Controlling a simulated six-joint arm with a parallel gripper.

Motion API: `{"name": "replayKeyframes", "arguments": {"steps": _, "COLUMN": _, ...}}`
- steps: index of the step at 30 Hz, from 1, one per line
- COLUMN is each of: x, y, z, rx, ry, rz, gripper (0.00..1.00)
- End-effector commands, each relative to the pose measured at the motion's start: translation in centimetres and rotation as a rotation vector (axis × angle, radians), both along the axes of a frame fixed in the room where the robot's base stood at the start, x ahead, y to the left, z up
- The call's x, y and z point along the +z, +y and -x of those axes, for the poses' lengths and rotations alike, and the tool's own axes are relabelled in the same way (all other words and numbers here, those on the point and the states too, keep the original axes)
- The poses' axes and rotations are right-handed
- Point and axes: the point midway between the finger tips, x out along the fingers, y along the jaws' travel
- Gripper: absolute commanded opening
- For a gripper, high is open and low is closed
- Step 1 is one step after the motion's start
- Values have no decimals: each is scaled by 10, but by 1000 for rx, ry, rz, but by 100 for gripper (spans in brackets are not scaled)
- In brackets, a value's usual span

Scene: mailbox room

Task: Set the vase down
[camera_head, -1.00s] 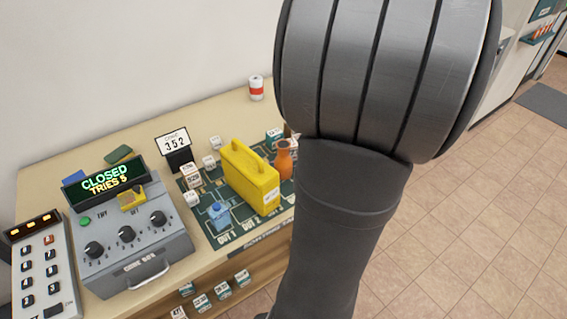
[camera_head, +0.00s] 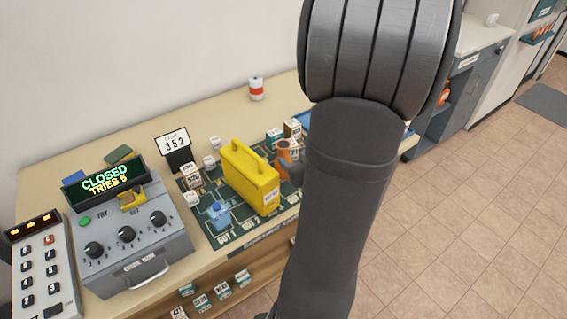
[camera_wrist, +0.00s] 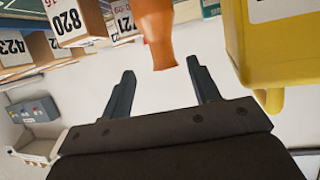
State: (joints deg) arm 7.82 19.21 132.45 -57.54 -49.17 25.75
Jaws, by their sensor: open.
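The orange vase (camera_head: 283,161) stands upright on the dark green mat (camera_head: 236,238), just right of the yellow case (camera_head: 245,180). My gripper (camera_wrist: 160,68) is open, and the wrist view appears upside down. The vase (camera_wrist: 157,35) shows there between and just beyond the two fingertips, with a gap on both sides. In the head view my dark gripper partly hides the vase's lower right side. The vase's base is hidden in both views.
The yellow case (camera_wrist: 285,40) is close beside the vase. Several small numbered boxes (camera_head: 292,128) crowd behind it. A grey code box (camera_head: 140,235) with a "CLOSED TRIES 5" display stands at the left. A red-and-white can (camera_head: 256,89) stands at the back, with bare table around it.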

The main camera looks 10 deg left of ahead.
Motion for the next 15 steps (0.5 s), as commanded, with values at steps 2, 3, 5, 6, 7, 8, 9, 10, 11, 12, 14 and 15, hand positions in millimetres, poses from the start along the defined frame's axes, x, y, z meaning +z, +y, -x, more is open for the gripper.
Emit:
{"name": "replayKeyframes", "arguments": {"steps": 2, "x": -6, "y": 9, "z": -10, "rx": 5, "ry": 1, "rz": 0, "gripper": 56}}
{"name": "replayKeyframes", "arguments": {"steps": 3, "x": -9, "y": 12, "z": -15, "rx": 3, "ry": 3, "rz": -1, "gripper": 56}}
{"name": "replayKeyframes", "arguments": {"steps": 5, "x": -12, "y": 17, "z": -22, "rx": 3, "ry": 1, "rz": 0, "gripper": 56}}
{"name": "replayKeyframes", "arguments": {"steps": 6, "x": -14, "y": 19, "z": -26, "rx": 2, "ry": 2, "rz": 1, "gripper": 56}}
{"name": "replayKeyframes", "arguments": {"steps": 7, "x": -15, "y": 21, "z": -28, "rx": 2, "ry": 2, "rz": 1, "gripper": 56}}
{"name": "replayKeyframes", "arguments": {"steps": 8, "x": -16, "y": 22, "z": -30, "rx": 1, "ry": 1, "rz": 0, "gripper": 56}}
{"name": "replayKeyframes", "arguments": {"steps": 9, "x": -17, "y": 24, "z": -32, "rx": 1, "ry": 1, "rz": 0, "gripper": 56}}
{"name": "replayKeyframes", "arguments": {"steps": 10, "x": -18, "y": 24, "z": -34, "rx": 1, "ry": 1, "rz": 0, "gripper": 56}}
{"name": "replayKeyframes", "arguments": {"steps": 11, "x": -18, "y": 25, "z": -35, "rx": 0, "ry": 1, "rz": 1, "gripper": 56}}
{"name": "replayKeyframes", "arguments": {"steps": 12, "x": -19, "y": 26, "z": -36, "rx": 0, "ry": 1, "rz": 1, "gripper": 56}}
{"name": "replayKeyframes", "arguments": {"steps": 14, "x": -20, "y": 27, "z": -38, "rx": 0, "ry": 1, "rz": 0, "gripper": 56}}
{"name": "replayKeyframes", "arguments": {"steps": 15, "x": -22, "y": 30, "z": -39, "rx": 0, "ry": 1, "rz": 0, "gripper": 56}}
